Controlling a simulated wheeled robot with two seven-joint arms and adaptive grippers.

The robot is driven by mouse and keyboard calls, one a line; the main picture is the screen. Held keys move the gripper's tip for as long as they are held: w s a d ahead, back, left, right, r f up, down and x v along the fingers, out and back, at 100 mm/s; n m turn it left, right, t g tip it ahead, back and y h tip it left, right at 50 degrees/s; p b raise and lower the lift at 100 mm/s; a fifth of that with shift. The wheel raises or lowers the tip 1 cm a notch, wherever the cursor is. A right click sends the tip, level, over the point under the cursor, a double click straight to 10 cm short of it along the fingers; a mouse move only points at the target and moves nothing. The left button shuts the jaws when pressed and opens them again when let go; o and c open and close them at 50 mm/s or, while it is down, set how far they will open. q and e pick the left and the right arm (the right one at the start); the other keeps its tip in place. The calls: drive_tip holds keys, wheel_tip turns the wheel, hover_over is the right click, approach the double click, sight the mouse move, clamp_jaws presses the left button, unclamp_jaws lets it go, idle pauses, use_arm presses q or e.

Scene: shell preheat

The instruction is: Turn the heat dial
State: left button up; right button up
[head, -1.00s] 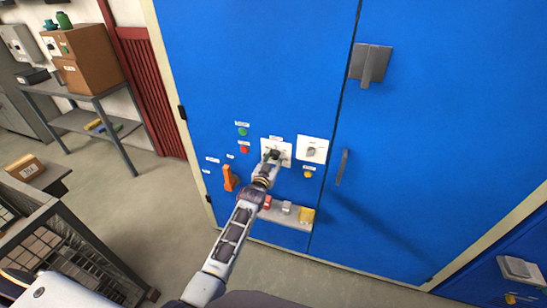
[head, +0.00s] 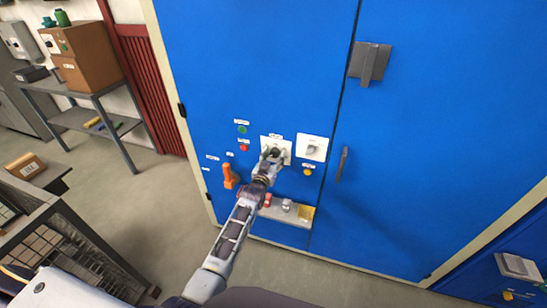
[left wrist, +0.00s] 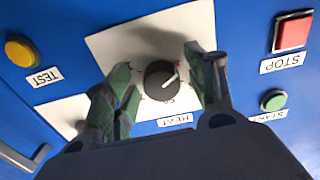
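The heat dial (left wrist: 160,80) is a round black knob with a pale pointer mark, on a white plate (left wrist: 120,45) labelled HEAT in the left wrist view. In the head view its plate (head: 288,146) is on the blue cabinet door, with the knob mostly hidden behind my gripper. My left gripper (left wrist: 166,82) has its two green-padded fingers apart, one on each side of the dial. Small gaps seem to show between pads and knob; I cannot tell if either touches. My right gripper is not in view.
A second white dial plate (head: 313,147) is just right. Red STOP (left wrist: 293,33), green START (left wrist: 273,100) and yellow TEST (left wrist: 20,51) buttons are nearby. An orange handle (head: 230,177) is at lower left, and a small ledge (head: 285,215) holds small items below.

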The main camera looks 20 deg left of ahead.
use_arm(q)
drive_tip(key=shift+r, duration=0.1)
drive_tip(key=s, duration=1.2)
drive_tip(key=shift+a, duration=0.2)
idle(0.7)
idle(0.5)
